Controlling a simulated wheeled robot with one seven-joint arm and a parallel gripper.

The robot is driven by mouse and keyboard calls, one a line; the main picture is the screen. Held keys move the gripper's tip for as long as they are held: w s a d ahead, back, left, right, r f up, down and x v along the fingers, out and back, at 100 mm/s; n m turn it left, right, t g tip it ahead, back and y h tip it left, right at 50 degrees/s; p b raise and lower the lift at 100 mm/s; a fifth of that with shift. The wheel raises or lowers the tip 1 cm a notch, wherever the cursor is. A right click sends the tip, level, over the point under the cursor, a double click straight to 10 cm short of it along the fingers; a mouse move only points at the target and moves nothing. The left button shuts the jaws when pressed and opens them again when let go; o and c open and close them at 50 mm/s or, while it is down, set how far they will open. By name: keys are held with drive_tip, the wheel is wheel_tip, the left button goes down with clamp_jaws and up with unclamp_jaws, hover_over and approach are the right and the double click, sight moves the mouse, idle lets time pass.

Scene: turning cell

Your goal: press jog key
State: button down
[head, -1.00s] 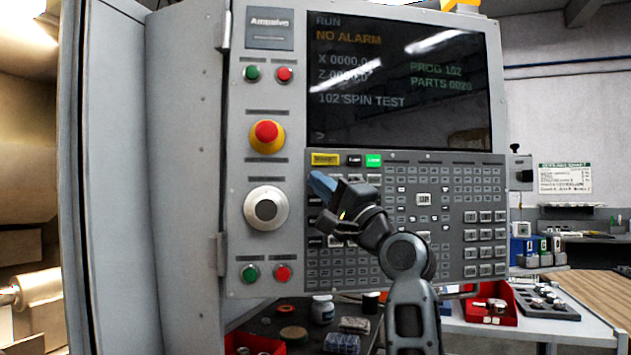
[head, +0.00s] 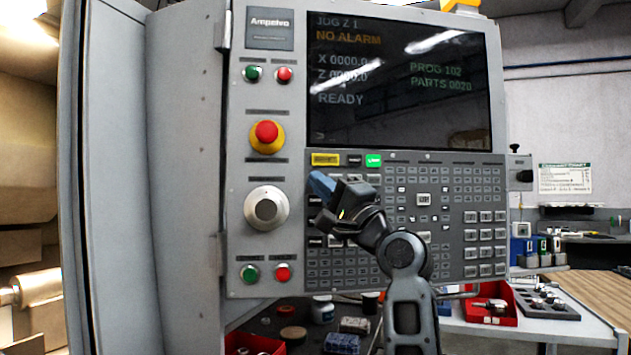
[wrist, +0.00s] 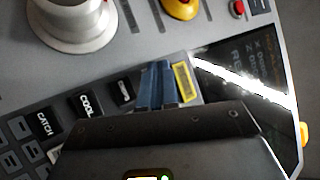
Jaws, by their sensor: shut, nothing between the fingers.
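The control panel (head: 406,275) fills the middle of the head view, with its screen (head: 400,80) at the top. The screen reads JOG Z 1, NO ALARM and READY. A yellow-marked key (head: 325,159) sits just below the screen's left corner; its label is too small to read, so I cannot tell if it is the jog key. It also shows in the wrist view (wrist: 182,82). My gripper (head: 319,182) is shut and empty, its blue fingertips at the upper left of the keypad. In the wrist view the fingertips (wrist: 158,78) are beside the yellow-marked key; contact cannot be told.
A red and yellow emergency stop (head: 267,137) and a grey dial (head: 266,208) stand out left of the fingers. A green key (head: 374,160) is right of the yellow one. Keys marked COOL (wrist: 87,103) and CATCH (wrist: 44,123) show in the wrist view.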

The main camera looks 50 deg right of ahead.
drive_tip(key=shift+s+a+p, duration=0.3)
drive_tip(key=shift+s+a, duration=0.2)
drive_tip(key=shift+s, duration=0.05)
drive_tip(key=s+a+p, duration=0.1)
drive_tip(key=s, duration=0.1)
drive_tip(key=s+a, duration=0.2)
drive_tip(key=shift+a+p, duration=0.1)
drive_tip(key=shift+p, duration=0.3)
idle(0.3)
drive_tip(key=shift+w, duration=0.1)
idle(0.5)
